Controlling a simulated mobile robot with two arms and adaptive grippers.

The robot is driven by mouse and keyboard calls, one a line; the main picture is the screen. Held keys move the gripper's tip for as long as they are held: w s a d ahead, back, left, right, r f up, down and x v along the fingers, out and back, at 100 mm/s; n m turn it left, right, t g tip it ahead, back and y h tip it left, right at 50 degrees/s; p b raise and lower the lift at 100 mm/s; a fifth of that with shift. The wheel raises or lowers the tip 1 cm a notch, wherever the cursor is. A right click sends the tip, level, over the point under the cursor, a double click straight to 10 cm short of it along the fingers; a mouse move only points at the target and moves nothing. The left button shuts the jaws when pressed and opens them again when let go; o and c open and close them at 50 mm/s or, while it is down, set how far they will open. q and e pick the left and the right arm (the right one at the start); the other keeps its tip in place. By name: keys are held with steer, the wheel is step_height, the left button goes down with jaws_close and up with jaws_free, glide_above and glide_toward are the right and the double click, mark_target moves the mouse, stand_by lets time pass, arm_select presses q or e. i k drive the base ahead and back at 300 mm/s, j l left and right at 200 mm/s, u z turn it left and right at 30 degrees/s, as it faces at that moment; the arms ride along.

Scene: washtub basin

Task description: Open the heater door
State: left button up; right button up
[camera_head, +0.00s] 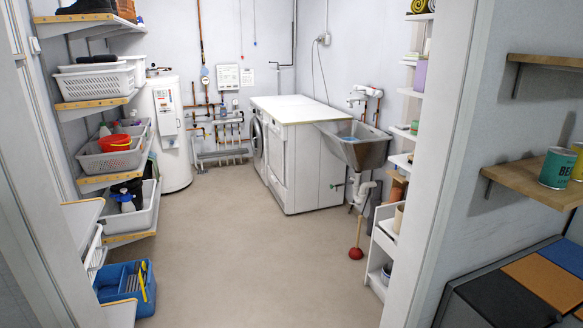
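A white cylindrical water heater (172,133) stands at the back left of the room, behind the left shelves. A panel (167,111) with a red mark and labels is on its front. I cannot tell at this size whether this panel is a door or whether it is open. Neither of my grippers shows in the head view.
A doorway frames the view. Shelves with baskets (110,157) line the left wall, and a blue crate (127,285) is on the floor below. White-topped machines (300,150), a metal basin (362,150) and a red plunger (356,252) are right. The middle floor (235,250) is clear.

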mark_target(166, 123)
steer(key=i+u, duration=0.15)
steer(key=i, duration=0.35)
steer(key=i+u, duration=0.15)
steer(key=i, duration=0.4)
steer(key=i+l+u, duration=0.15)
steer(key=i, duration=0.35)
steer(key=i+l+u, duration=0.15)
steer(key=i, duration=0.35)
steer(key=i+u, duration=0.15)
steer(key=i, duration=1)
steer(key=i+u, duration=0.2)
steer(key=i, duration=0.95)
steer(key=i+u, duration=0.2)
steer(key=i, duration=0.55)
steer(key=i+l+u, duration=0.2)
steer(key=i, duration=0.5)
steer(key=i+j, duration=0.05)
steer(key=j, duration=0.05)
